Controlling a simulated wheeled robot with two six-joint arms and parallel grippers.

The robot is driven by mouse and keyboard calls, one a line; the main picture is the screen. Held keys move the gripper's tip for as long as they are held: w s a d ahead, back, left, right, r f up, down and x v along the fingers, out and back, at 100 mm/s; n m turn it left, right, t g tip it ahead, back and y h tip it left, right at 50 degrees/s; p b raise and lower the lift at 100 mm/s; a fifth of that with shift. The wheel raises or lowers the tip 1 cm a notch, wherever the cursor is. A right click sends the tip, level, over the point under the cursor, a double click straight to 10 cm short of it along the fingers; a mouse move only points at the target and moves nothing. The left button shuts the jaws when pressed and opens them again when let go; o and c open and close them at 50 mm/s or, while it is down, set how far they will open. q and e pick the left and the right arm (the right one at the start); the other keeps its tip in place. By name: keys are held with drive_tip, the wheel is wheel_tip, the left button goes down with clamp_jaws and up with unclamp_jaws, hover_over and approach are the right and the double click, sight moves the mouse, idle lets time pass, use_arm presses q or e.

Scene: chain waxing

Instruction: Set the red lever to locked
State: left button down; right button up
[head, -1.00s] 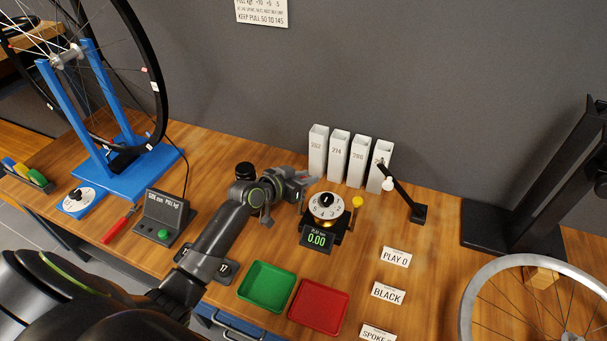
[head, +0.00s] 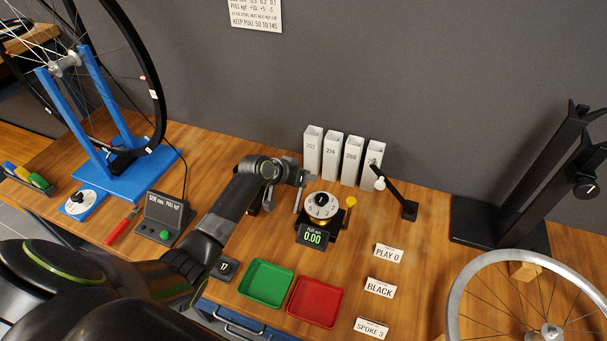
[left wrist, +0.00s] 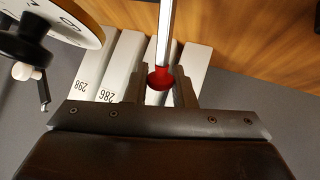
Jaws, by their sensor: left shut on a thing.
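The red lever is a silver rod with a red knob (left wrist: 160,78). In the left wrist view its knob lies between my two fingertips, and the rod runs away toward the top of the picture. In the head view the thin rod (head: 297,200) shows just left of the dial gauge (head: 321,206); the red knob is hidden by my gripper there. My left gripper (head: 303,178) is shut on the knob, and it also shows in the left wrist view (left wrist: 161,90). The gauge's display (head: 313,236) reads 0.00. I cannot read any lock marking. My right gripper is out of view.
Several white numbered bins (head: 333,157) stand behind the gauge. A green tray (head: 266,284) and a red tray (head: 315,302) lie in front.

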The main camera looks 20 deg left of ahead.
use_arm(q)
drive_tip(key=shift+w+f, duration=0.4)
drive_tip(key=shift+f, duration=0.05)
idle(0.3)
drive_tip(key=c, duration=1.3)
unclamp_jaws()
drive_tip(key=shift+w, duration=0.1)
